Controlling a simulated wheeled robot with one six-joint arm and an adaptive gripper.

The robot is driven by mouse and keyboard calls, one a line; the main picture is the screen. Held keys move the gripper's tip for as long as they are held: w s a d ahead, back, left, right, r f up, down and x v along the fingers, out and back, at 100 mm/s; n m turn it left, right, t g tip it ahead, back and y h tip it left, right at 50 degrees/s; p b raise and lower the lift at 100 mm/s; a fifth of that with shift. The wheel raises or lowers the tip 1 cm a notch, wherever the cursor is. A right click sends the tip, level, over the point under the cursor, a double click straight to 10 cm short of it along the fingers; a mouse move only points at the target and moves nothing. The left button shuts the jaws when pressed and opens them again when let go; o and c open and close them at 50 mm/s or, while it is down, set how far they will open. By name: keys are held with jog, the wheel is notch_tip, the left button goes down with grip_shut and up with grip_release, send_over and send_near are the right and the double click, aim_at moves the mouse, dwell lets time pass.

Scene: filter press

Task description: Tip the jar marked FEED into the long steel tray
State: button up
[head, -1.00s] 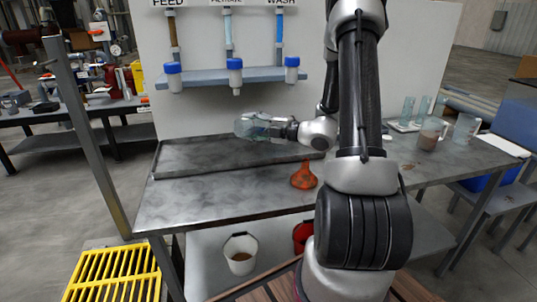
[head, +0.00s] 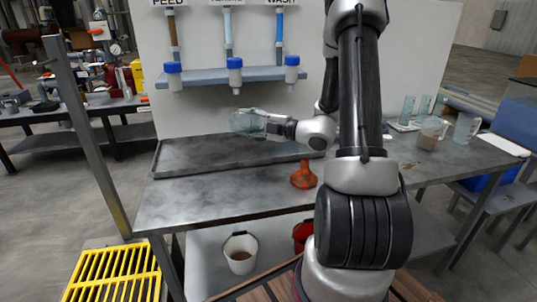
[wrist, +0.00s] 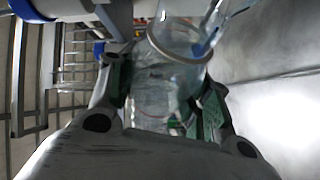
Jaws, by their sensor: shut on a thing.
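My gripper (head: 268,124) is shut on a clear glass jar (head: 247,122) and holds it above the long steel tray (head: 190,158). The jar looks strongly tilted, nearly on its side, apart from the tray. In the wrist view the clear jar (wrist: 165,75) sits between my two fingers (wrist: 160,100). No mark can be read on the jar, and its contents cannot be made out. The FEED sign (head: 168,3) is on the wall panel above the left tube. The tray's visible floor shows only dark stains.
A shelf (head: 205,78) with blue-capped bottles is behind the tray. An orange flask-shaped thing (head: 303,176) stands on the bench in front of the tray. Glass beakers and a jug of brown liquid (head: 431,133) stand at the right. A white bucket (head: 240,254) is below.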

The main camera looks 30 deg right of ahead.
jog(key=shift+w+d+r+m+t+y, duration=0.1)
jog(key=shift+d+r+m+t, duration=0.15)
jog(key=shift+m, duration=0.3)
jog(key=shift+s+d+r+m+t+y, duration=0.15)
jog(key=shift+r+m, duration=0.1)
jog(key=shift+m, duration=0.25)
jog(key=shift+w+d+r+m+t+y, duration=0.15)
jog(key=shift+r+m+t, duration=0.1)
jog(key=shift+m, duration=0.3)
jog(key=shift+w+d+r+m+t, duration=0.1)
jog(key=shift+d+r+m+t, duration=0.15)
jog(key=shift+r+m, duration=0.3)
jog(key=shift+w+d+r+m+t, duration=0.1)
jog(key=shift+d+r+m+t, duration=0.1)
jog(key=shift+r+m, duration=0.3)
jog(key=shift+w+d+r+m+t+p, duration=0.1)
jog(key=shift+d+r+m+t+p, duration=0.15)
jog(key=shift+m, duration=0.35)
jog(key=shift+d+r+m+t+p, duration=0.1)
jog(key=shift+d+m+t, duration=0.2)
jog(key=shift+m, duration=0.25)
